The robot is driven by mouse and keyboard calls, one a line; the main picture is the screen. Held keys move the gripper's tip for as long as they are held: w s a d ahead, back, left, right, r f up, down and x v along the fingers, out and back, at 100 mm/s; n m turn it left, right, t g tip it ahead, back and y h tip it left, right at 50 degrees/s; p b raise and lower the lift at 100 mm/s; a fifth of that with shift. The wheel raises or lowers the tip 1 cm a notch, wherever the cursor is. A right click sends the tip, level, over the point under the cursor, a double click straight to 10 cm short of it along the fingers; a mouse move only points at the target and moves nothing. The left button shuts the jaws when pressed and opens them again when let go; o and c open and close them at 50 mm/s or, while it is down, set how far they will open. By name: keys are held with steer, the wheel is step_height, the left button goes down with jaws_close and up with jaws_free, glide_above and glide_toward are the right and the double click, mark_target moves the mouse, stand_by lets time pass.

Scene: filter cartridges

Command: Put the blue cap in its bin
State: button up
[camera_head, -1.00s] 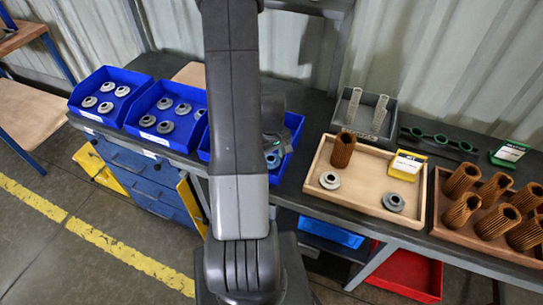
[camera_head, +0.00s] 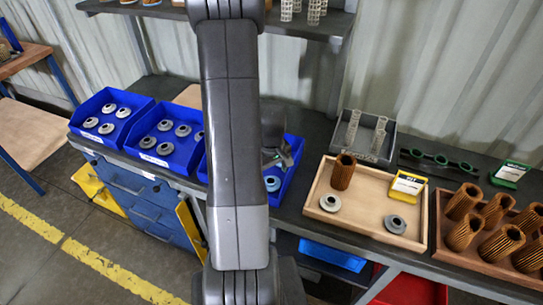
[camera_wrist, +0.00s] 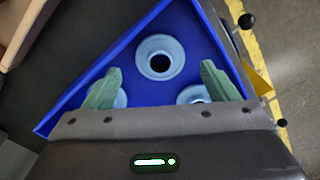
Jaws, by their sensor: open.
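Several light-blue caps (camera_wrist: 159,58) lie in a blue bin (camera_wrist: 75,101) in the wrist view; one is in the clear at the middle and two are partly hidden by the fingers. In the head view, one blue cap (camera_head: 272,183) shows in the same bin (camera_head: 289,185), the third blue bin, mostly hidden behind my arm. My gripper (camera_head: 281,156) is above this bin. In the wrist view, my gripper (camera_wrist: 161,66) has its two green fingers spread wide, with nothing held between them.
Two blue bins (camera_head: 137,108) with grey caps stand to the left. A brown tray (camera_head: 437,232) of filters is farther right.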

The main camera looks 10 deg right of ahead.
mark_target(271, 181)
step_height(271, 181, up, 9)
steer(key=shift+f+b, duration=0.2)
steer(key=shift+b, duration=0.15)
